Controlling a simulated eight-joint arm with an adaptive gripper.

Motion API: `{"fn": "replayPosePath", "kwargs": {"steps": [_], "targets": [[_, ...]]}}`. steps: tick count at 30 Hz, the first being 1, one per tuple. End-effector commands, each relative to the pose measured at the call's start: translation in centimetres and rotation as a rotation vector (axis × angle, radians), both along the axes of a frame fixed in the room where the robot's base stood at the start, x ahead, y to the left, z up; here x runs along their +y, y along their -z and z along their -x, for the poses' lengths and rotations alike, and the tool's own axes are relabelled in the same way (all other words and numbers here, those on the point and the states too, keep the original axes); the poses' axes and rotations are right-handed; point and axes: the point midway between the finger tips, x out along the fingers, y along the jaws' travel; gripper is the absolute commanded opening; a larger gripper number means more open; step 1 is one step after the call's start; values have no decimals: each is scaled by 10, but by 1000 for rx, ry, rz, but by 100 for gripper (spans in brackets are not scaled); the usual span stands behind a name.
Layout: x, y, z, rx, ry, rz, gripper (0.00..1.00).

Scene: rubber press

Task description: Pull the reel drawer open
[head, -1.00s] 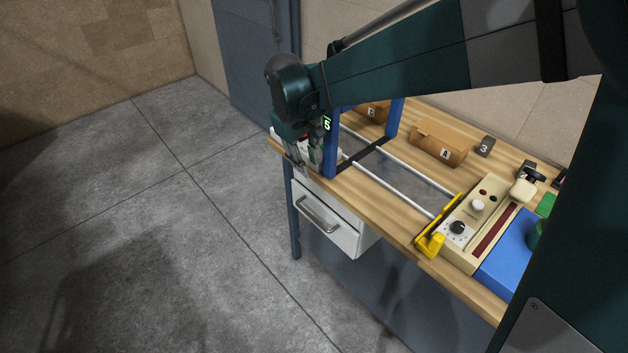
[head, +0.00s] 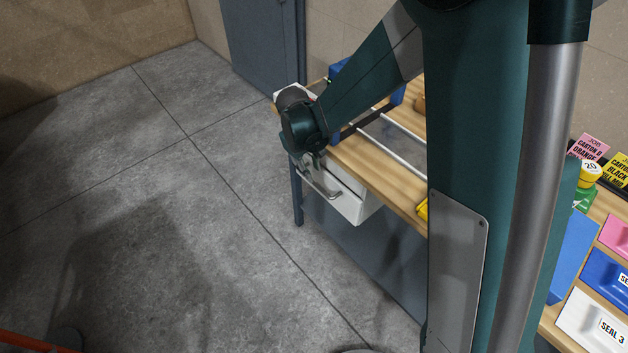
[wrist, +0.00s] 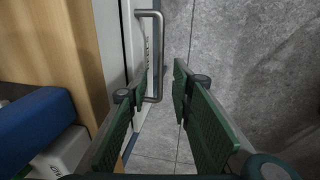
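The white reel drawer (head: 348,204) hangs under the left end of the wooden bench and looks shut or nearly so. Its grey bar handle (head: 322,186) is on the front face. In the wrist view the handle (wrist: 158,52) stands out from the drawer front (wrist: 132,50), ahead of my fingers. My gripper (head: 312,165) is at the drawer front, close to the handle. In the wrist view my gripper (wrist: 160,88) has its green pads apart, with the handle's near end close to the left finger. Contact cannot be told.
The wooden bench top (head: 385,170) lies above the drawer, with a blue post and metal rails on it. The wrist view shows the bench edge (wrist: 85,50) and a blue part (wrist: 38,125) at left. Grey floor (head: 180,230) is open in front.

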Motion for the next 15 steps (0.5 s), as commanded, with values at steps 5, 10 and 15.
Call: {"fn": "replayPosePath", "kwargs": {"steps": [5,10,15], "targets": [[0,0,0,0,0,0,23],[0,1,0,0,0,0,23],[-1,9,-1,0,0,0,23]]}}
